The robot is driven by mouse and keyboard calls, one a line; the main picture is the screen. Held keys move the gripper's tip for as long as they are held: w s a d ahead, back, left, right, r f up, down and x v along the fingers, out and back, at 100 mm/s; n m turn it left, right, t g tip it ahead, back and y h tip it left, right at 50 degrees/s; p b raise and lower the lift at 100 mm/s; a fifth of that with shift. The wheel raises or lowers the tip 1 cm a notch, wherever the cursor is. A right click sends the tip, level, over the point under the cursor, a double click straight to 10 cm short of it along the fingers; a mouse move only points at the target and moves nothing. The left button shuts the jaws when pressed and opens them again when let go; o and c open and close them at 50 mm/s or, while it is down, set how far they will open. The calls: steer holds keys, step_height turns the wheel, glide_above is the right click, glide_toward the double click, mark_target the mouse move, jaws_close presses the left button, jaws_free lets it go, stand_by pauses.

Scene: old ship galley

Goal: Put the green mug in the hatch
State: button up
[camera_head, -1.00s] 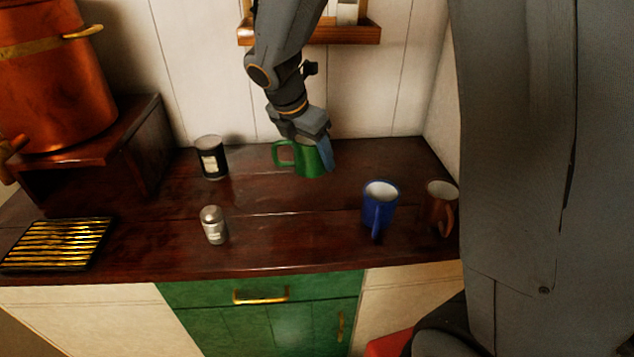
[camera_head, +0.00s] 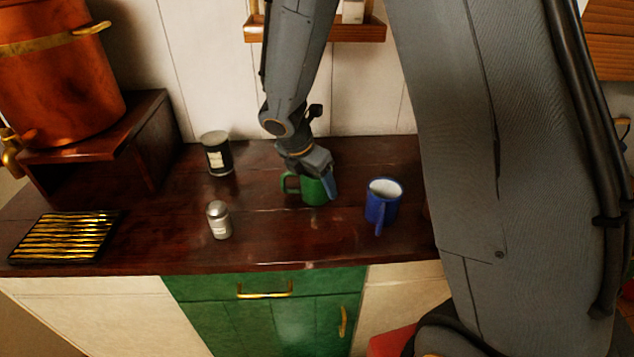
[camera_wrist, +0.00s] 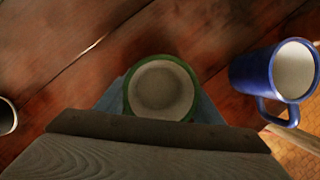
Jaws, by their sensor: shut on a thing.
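The green mug (camera_head: 312,192) is on or just above the dark wooden counter, near its middle; I cannot tell if it touches the wood. Its handle points left in the head view. My gripper (camera_head: 318,178) is shut on it from above, with a bluish finger on its right side. In the wrist view the green mug (camera_wrist: 161,90) shows its pale, empty inside between the fingers. No opening that is clearly the hatch is in view; a green cabinet door (camera_head: 285,327) with a brass handle is shut below the counter.
A blue mug (camera_head: 382,204) stands right of the green mug. A silver shaker (camera_head: 218,220) and a dark labelled jar (camera_head: 216,153) stand to the left. A slatted brass rack (camera_head: 66,237) and a copper pot (camera_head: 58,75) on a wooden stand are farther left. My arm covers the counter's right end.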

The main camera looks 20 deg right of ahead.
steer(key=shift+f, duration=0.1)
steer(key=o, duration=0.9)
steer(key=shift+c, duration=0.2)
steer(key=o, duration=0.3)
